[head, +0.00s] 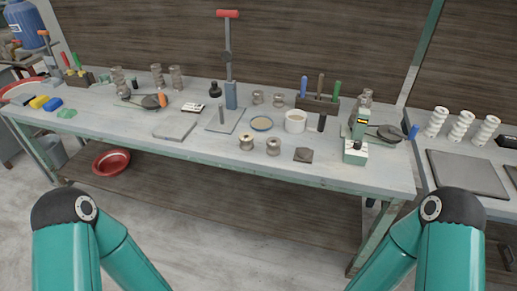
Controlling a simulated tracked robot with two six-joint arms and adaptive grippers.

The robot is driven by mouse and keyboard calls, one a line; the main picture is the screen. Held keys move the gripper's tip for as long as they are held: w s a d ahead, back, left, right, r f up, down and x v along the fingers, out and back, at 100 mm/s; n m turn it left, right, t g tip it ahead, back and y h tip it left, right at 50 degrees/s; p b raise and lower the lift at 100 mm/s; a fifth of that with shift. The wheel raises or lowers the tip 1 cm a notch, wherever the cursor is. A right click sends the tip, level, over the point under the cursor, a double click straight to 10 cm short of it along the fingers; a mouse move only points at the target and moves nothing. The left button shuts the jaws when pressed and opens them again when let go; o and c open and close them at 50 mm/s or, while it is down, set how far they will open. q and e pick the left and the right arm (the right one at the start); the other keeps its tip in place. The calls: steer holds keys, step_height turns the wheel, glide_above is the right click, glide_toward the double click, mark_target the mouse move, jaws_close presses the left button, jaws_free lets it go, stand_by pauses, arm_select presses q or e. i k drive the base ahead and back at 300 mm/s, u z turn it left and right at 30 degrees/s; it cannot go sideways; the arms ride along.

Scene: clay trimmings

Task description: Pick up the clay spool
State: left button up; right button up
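Several spool-shaped pieces stand on the long workbench (210,152), and I cannot tell for sure which is the clay spool. Two small spools with tan middles, a left one (247,142) and a right one (273,147), stand side by side near the front edge. Two small greyish spools, one (258,97) and another (279,100), stand farther back. Taller grey-brown ridged pieces (157,76) stand at the back left. Both my teal arms show at the bottom, but neither gripper is in view.
A white cup (295,121), a shallow blue-rimmed dish (261,124) and a dark square piece (303,155) surround the small spools. A red-handled upright tool (229,60) rises behind. A green-grey device (356,147) stands right. White ridged spools (461,127) stand on the right bench.

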mark_target(247, 138)
steer(key=u, duration=0.15)
steer(key=i, duration=0.9)
steer(key=z, duration=0.05)
